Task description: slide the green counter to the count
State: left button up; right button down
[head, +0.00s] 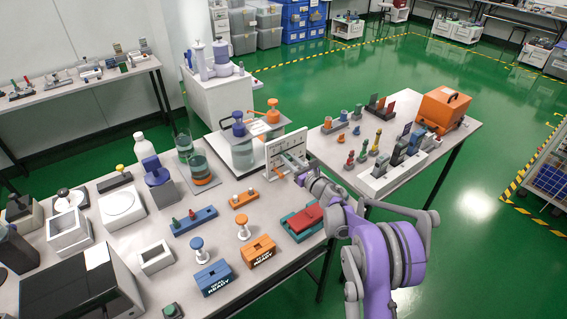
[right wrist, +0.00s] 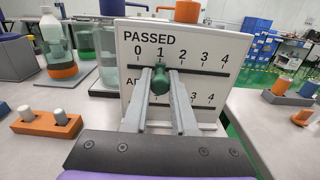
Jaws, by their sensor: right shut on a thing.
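The white counting board (head: 272,157) stands upright on the near table. In the right wrist view the board (right wrist: 215,45) shows a PASSED row numbered 0 to 4 above a dark slot. The green counter (right wrist: 160,80) sits on this slot below the number 1. My right gripper (right wrist: 161,76) is shut on the green counter, one finger on each side. In the head view my right gripper (head: 300,172) is at the board's front. A lower row begins with A; its middle part is hidden behind my fingers. My left gripper is not in view.
An orange block with white pegs (right wrist: 47,124) stands left of the board in the wrist view. Bottles and jars stand behind it. A red and green case (head: 303,220) lies in front of the board. A second table (head: 345,140) with small testers stands to the right.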

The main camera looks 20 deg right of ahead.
jog(key=c, duration=0.7)
grip_release()
jog(key=shift+s, duration=0.1)
jog(key=v, duration=1)
jog(key=shift+s+b, duration=0.3)
jog(key=shift+s, duration=0.05)
jog(key=shift+d+r, duration=0.1)
jog(key=shift+r, duration=0.05)
